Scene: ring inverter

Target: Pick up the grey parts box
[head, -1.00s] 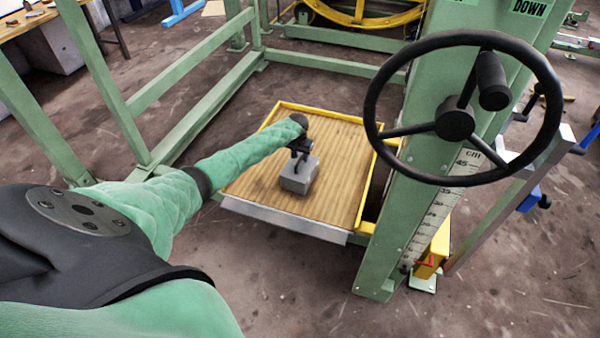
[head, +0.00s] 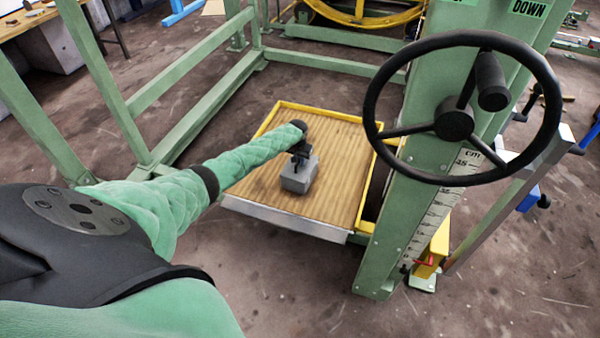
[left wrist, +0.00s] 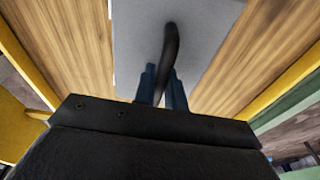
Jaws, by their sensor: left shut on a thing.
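The grey parts box (head: 298,178) is a small block with a dark curved handle on top, over the wooden platform (head: 245,185) with yellow edges. My left gripper (head: 300,158) is above the box and shut on its handle. In the left wrist view, the box's grey top (left wrist: 205,40) lies below the fingers (left wrist: 162,88), and the dark handle runs between them. I cannot tell for certain whether the box's underside touches the platform. My right gripper is not in view.
A green post with a black handwheel (head: 455,125) stands right of the platform. Green frame rails (head: 200,115) run along the left and behind. A grey metal lip (head: 285,218) lines the platform's front. Bare floor lies in front.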

